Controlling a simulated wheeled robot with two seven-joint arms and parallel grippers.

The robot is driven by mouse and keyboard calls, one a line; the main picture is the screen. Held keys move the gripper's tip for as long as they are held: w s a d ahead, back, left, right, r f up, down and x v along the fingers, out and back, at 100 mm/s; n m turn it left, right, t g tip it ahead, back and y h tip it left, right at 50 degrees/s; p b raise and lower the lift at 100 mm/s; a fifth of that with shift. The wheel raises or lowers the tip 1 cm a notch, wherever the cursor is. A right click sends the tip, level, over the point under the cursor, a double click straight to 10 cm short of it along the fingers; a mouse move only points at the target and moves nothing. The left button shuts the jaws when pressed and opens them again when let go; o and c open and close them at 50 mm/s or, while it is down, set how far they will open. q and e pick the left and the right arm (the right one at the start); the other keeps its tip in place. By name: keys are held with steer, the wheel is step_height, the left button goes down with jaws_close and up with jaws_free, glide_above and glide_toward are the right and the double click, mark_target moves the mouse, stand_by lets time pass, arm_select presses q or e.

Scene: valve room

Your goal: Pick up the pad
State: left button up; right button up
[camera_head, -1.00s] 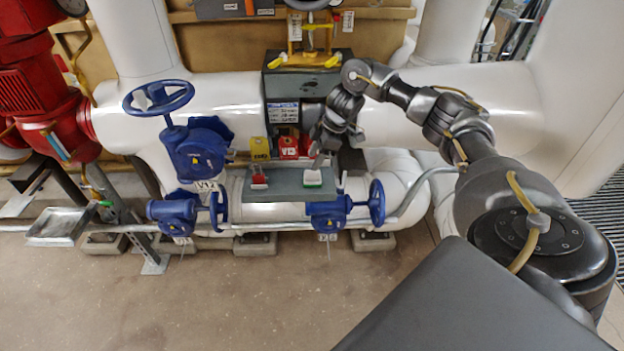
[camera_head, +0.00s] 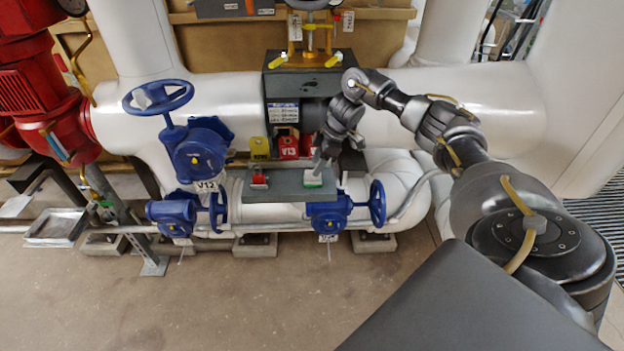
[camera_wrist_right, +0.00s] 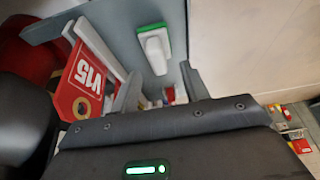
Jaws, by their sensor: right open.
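The pad (camera_head: 314,178) is a small white piece with a green edge, lying near the right end of a grey shelf (camera_head: 285,195) in the head view. In the right wrist view the pad (camera_wrist_right: 155,50) shows its white raised grip and green rim on the grey surface. My right gripper (camera_head: 322,163) is just above the pad in the head view. In the wrist view its two fingers (camera_wrist_right: 160,85) are apart, with the pad beyond the gap between them. Whether they touch it I cannot tell. My left gripper is out of view.
A red block (camera_head: 259,180) sits on the shelf's left part. The floor in front is clear.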

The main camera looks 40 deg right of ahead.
mark_target(309, 181)
steer(key=x, duration=0.4)
steer(key=shift+w+f+p, duration=0.2)
steer(key=shift+f+p, duration=0.1)
steer(key=c, duration=0.7)
